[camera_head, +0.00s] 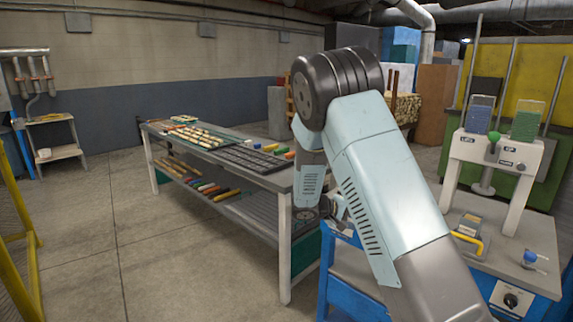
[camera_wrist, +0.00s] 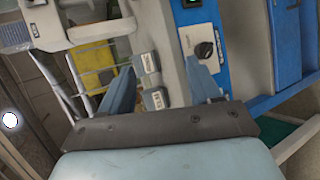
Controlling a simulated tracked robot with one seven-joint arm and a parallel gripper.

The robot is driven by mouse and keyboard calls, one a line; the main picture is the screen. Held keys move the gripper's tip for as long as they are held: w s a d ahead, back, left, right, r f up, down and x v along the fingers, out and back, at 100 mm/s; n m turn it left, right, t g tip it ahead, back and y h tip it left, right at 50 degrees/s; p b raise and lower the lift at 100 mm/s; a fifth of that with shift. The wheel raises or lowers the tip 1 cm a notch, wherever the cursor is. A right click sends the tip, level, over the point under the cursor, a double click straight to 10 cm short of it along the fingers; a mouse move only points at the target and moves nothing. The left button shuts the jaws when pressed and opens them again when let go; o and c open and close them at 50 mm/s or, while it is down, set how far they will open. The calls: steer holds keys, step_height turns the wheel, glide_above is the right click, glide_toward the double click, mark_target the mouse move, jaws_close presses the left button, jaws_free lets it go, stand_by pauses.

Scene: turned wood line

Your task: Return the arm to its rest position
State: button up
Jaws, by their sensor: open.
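My arm is bent, with its dark elbow high in the middle of the head view and the pale forearm hanging down behind the upper link. My gripper (camera_head: 336,207) is low between the long table and the blue machine bench, mostly hidden behind my own arm. In the wrist view my gripper (camera_wrist: 160,66) shows two blue-grey fingers spread wide apart with nothing held between them. Beyond the fingers are the machine bench's rotary switch (camera_wrist: 204,50) and two small labelled blocks; I cannot tell how far away they are.
A long table (camera_head: 284,184) with turned wood pieces and trays stands left of my arm. The blue machine bench (camera_head: 540,275) at right carries a white stand (camera_head: 500,152), a yellow-handled item (camera_head: 468,236) and a blue-knobbed part (camera_head: 530,258). The floor (camera_head: 130,240) at left is clear.

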steer(key=s+d+r+m+g+y, duration=0.1)
steer(key=s+d+r+m+y, duration=0.15)
steer(key=s+r, duration=0.5)
steer(key=s+d+r+m+g+y, duration=0.1)
steer(key=s+d+r+g+y, duration=0.2)
steer(key=s+r, duration=0.45)
steer(key=s+a+r+t+y, duration=0.1)
steer(key=s+r+t+y, duration=0.1)
steer(key=s, duration=0.5)
steer(key=s+a+r+m+t+y, duration=0.1)
steer(key=s+a+r+t+y, duration=0.1)
steer(key=s, duration=0.6)
steer(key=s+a+r+t+y, duration=0.1)
steer(key=s+a+r+y, duration=0.1)
steer(key=s, duration=0.6)
steer(key=shift+a+r+t+y, duration=0.15)
steer(key=shift+r+t+y, duration=0.35)
steer(key=shift+r, duration=0.45)
steer(key=shift+c, duration=0.3)
